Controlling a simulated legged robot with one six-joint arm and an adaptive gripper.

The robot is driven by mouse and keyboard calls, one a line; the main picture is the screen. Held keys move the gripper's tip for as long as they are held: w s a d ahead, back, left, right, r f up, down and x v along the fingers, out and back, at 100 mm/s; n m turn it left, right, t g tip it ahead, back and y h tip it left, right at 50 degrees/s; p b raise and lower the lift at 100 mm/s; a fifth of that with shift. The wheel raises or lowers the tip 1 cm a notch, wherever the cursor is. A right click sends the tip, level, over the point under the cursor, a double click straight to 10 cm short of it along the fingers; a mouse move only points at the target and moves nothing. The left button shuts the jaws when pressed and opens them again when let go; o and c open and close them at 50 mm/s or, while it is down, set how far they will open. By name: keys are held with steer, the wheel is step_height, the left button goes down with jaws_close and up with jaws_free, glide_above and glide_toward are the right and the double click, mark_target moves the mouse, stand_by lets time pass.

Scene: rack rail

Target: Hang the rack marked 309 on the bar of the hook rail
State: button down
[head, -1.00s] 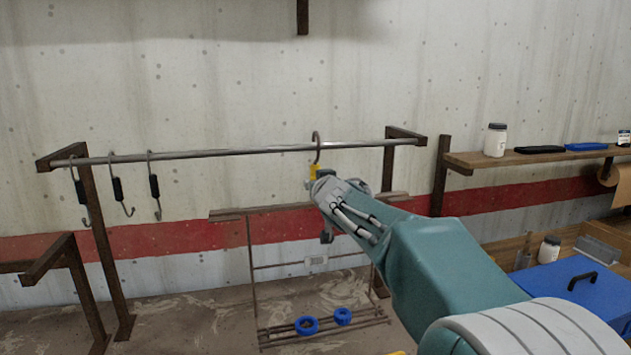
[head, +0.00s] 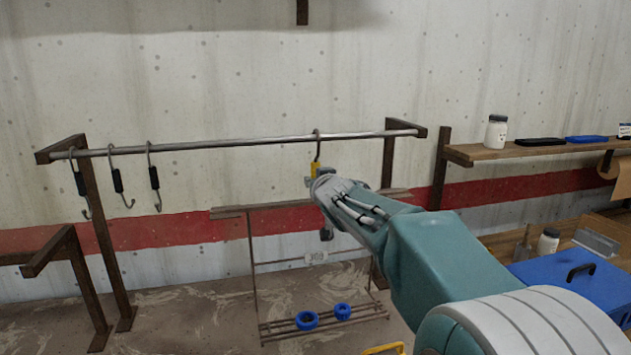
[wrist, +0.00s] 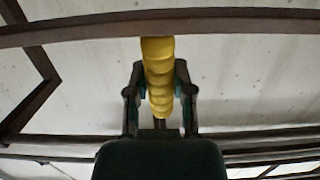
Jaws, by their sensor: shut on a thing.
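The rack (head: 252,255) is a thin wire frame with a brown top crossbar, a low wire shelf and a pale tag whose number I cannot read. Its yellow grip (head: 315,168) leads up to a dark hook (head: 317,145). The hook's curve shows at the rail's bar (head: 240,143), right of its middle, rising slightly above it. I cannot tell whether its weight rests there. My gripper (head: 317,179) is shut on the yellow grip, just below the bar. In the wrist view the fingers (wrist: 160,98) flank the ribbed yellow grip (wrist: 158,62). My arm hides part of the rack's right side.
Several dark-handled hooks (head: 117,181) hang at the bar's left end. Two blue rings (head: 306,320) sit on the rack's low shelf. A wooden wall shelf (head: 540,153) with a white jar stands right. A blue case (head: 570,278) lies at lower right. The bar's middle is clear.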

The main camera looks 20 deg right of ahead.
steer(key=shift+c, duration=2)
jaws_free()
steer(key=shift+f, duration=0.2)
steer(key=s+r, duration=0.2)
steer(key=s, duration=1)
steer(key=s+a+f+g, duration=0.1)
steer(key=s+f+g, duration=0.4)
steer(key=s+f, duration=0.5)
steer(key=s+a+f+g, duration=0.2)
steer(key=s+f+g, duration=0.3)
steer(key=s, duration=1.3)
step_height(320, 180, down, 5)
steer(key=shift+s+a+r+g, duration=0.1)
steer(key=shift+s+a+g, duration=0.1)
steer(key=shift+a+g, duration=0.15)
